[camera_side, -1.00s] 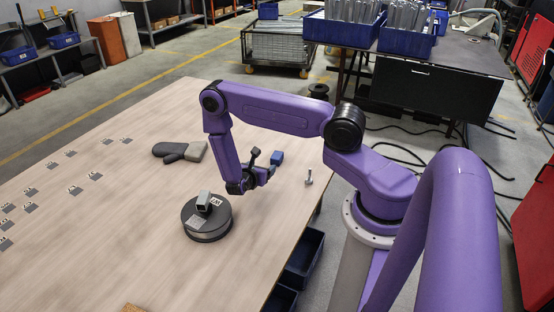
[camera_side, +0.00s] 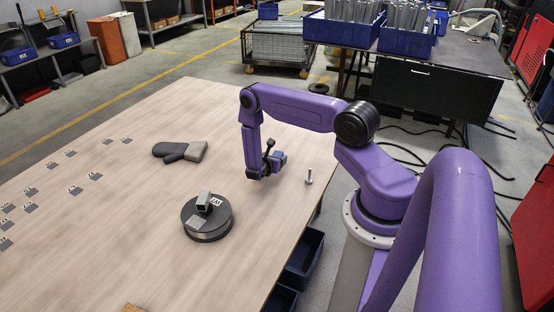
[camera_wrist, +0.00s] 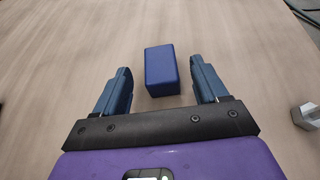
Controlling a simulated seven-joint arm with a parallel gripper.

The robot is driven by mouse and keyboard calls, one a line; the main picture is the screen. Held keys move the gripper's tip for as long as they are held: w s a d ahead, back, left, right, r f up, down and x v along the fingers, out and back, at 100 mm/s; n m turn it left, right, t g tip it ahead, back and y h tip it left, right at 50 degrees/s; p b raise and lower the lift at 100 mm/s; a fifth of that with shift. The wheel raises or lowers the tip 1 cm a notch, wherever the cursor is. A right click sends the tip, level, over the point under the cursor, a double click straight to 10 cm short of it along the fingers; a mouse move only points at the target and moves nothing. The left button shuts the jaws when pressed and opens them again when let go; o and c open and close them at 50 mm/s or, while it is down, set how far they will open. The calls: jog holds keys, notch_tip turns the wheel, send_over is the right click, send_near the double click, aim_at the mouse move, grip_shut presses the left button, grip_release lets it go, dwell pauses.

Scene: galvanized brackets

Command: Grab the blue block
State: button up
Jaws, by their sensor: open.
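The blue block (camera_wrist: 162,72) lies on the wooden table in the wrist view, ahead of and between the fingers of my gripper (camera_wrist: 160,84). Gaps show on both sides of the block, with the wider one on its left. In the side view the block (camera_side: 281,156) is partly hidden behind my gripper (camera_side: 270,160), which is low over the table close to it. The gripper is open and holds nothing. I cannot tell how high the fingertips are above the table.
A dark round stand (camera_side: 208,228) bears a grey bracket (camera_side: 203,200). A grey mitt (camera_side: 178,152) lies left.

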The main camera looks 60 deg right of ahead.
aim_at(277, 155)
jog(key=shift+x, duration=1.6)
jog(key=c, duration=1.2)
jog(key=shift+o, duration=0.2)
jog(key=shift+r, duration=0.2)
